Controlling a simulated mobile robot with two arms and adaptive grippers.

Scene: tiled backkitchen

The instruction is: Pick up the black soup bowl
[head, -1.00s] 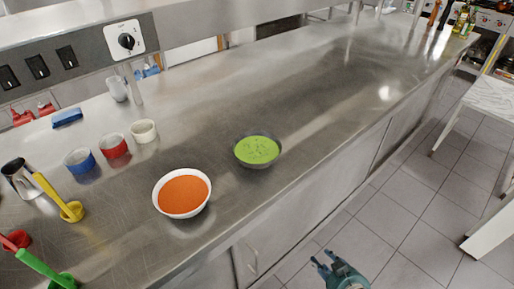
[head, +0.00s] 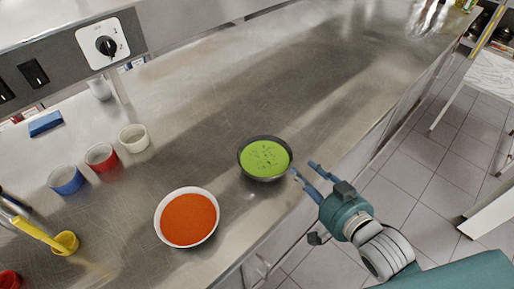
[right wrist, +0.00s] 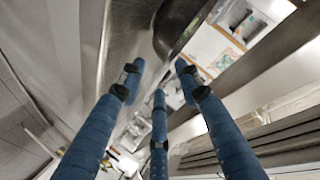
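The black soup bowl (head: 258,178), filled with green soup, stands upright on the steel counter (head: 230,95) in the head view. My right gripper (head: 303,169) is just to the right of the bowl, its blue fingertips close to the rim. In the right wrist view my gripper (right wrist: 159,75) has its three fingers spread and empty. The dark underside of the bowl (right wrist: 173,28) shows beyond the fingertips there. I cannot tell whether a fingertip touches the bowl. My left gripper is in neither view.
A white bowl (head: 160,223) of orange soup stands left of the black bowl. Blue (head: 66,182), red (head: 102,160) and white (head: 134,140) cups stand farther left. A yellow ladle (head: 65,244) lies at lower left. The counter behind the black bowl is clear; its front edge runs below my right gripper.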

